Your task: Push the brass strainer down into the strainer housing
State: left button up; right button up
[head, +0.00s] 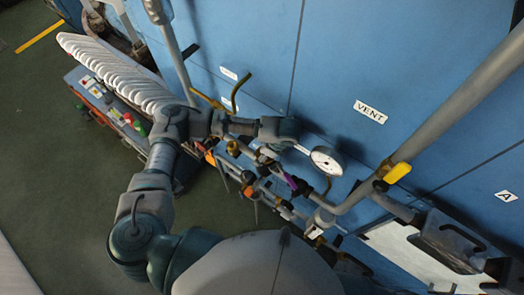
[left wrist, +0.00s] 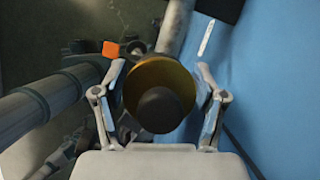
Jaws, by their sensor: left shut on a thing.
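In the left wrist view, the brass strainer (left wrist: 176,72) is a round brass piece with a dark round knob in front of its middle. My left gripper (left wrist: 160,68) is shut on it, with one finger along each side. In the head view my left gripper (head: 266,153) is low among the pipework, just left of a white dial gauge. The strainer cannot be made out clearly there. The strainer housing cannot be picked out in either view; the strainer and the hand hide what lies beneath. My right gripper is not in view.
The dial gauge (head: 326,160) and a thick grey pipe with a yellow handle (head: 397,172) stand close on the right. The blue panel (head: 330,60) rises behind. Open green floor (head: 60,170) lies left.

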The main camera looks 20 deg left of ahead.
pick_arm(q)
jog(key=shift+f, duration=0.45)
jog(key=o, duration=1.9)
jog(key=v, duration=1.2)
jog(key=shift+f, duration=0.15)
